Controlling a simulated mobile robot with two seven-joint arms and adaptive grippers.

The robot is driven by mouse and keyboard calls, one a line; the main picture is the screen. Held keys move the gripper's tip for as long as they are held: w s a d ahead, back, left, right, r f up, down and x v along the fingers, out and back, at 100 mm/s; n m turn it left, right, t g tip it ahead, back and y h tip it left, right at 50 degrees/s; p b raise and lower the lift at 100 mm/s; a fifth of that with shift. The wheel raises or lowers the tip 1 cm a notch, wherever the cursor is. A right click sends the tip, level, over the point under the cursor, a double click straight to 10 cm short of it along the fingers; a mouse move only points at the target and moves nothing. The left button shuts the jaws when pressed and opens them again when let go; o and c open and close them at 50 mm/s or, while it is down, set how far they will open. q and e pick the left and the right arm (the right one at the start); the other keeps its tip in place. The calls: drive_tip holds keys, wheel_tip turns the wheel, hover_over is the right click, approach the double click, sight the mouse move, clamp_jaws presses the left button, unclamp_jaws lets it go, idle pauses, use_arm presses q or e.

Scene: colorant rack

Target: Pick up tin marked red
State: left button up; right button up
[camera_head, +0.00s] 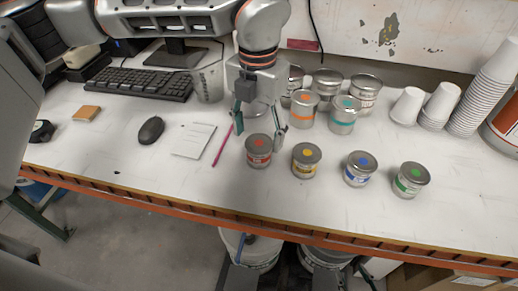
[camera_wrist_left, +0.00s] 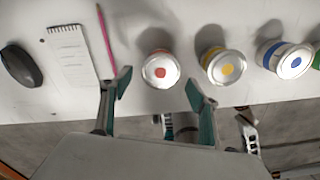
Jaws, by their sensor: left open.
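The tin marked red (camera_head: 259,150) stands upright near the front of the white table, at the left end of a row of small tins. In the left wrist view the red-marked tin (camera_wrist_left: 161,69) shows its silver lid with a red dot, just beyond and between the fingertips. My left gripper (camera_head: 258,132) is open above and behind this tin, its fingers spread to either side. The left wrist view shows the same open fingers (camera_wrist_left: 159,82) with nothing held. My right gripper is not in view.
Tins marked yellow (camera_head: 306,160), blue (camera_head: 360,168) and green (camera_head: 411,179) stand to the right. Larger tins (camera_head: 344,114) stand behind. A pink pencil (camera_head: 222,146), notepad (camera_head: 194,140) and mouse (camera_head: 151,130) lie left. The table's front edge (camera_head: 230,209) is close.

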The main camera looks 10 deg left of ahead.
sight(259, 143)
use_arm(q)
drive_tip(key=shift+w+f+p, duration=0.15)
drive_tip(key=shift+f+p, duration=0.05)
drive_tip(key=shift+f, duration=1.15)
drive_tip(key=shift+w+f+p, duration=0.1)
drive_tip(key=shift+f+p, duration=0.05)
drive_tip(key=shift+f, duration=1.15)
drive_tip(key=shift+d, duration=0.1)
drive_tip(key=c, duration=1.2)
